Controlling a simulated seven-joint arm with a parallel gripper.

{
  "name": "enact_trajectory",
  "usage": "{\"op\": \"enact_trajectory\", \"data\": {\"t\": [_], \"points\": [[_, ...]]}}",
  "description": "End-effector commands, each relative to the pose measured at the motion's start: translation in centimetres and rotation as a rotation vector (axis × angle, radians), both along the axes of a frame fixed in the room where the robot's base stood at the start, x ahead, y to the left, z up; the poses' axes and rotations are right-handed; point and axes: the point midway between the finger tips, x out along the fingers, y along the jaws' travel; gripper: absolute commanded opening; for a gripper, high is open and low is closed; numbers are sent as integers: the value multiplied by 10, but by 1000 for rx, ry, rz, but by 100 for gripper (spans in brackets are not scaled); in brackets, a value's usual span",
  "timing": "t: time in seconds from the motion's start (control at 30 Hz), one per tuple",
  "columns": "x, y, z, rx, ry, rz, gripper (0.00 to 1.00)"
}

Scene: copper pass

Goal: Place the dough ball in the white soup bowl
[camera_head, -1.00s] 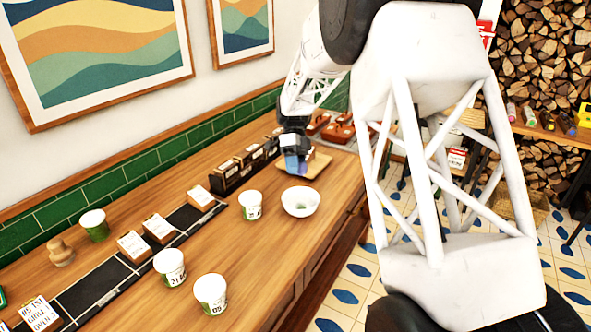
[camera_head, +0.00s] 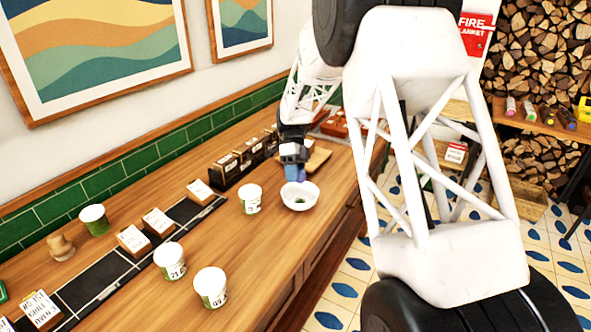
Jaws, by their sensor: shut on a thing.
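The white soup bowl (camera_head: 302,206) stands on the wooden counter, right of a white-and-green cup. A small greenish patch shows inside it, too small to make out. My gripper (camera_head: 294,175) points down at the bowl's far rim, with its blue fingertips overlapping the rim in the picture. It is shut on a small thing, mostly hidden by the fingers. I cannot make out the dough ball clearly, nor tell how high the fingertips are above the bowl.
A white-and-green cup (camera_head: 250,199) stands close left of the bowl. A wooden board (camera_head: 319,158) lies behind my gripper. Dark boxes (camera_head: 224,171) line the wall side. More cups (camera_head: 211,287) stand nearer. Counter in front of the bowl is clear.

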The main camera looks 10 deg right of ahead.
Motion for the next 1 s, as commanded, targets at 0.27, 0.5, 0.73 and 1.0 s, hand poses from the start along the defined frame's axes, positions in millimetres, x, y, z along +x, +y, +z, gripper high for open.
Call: {"op": "enact_trajectory", "data": {"t": [0.27, 0.5, 0.73, 1.0], "points": [[0, 0, -23, 1, 1, 0, 17], [0, 0, -40, 0, 1, 0, 17], [0, 0, -46, 0, 0, 0, 17], [0, 0, -47, 0, 0, 0, 17]]}}
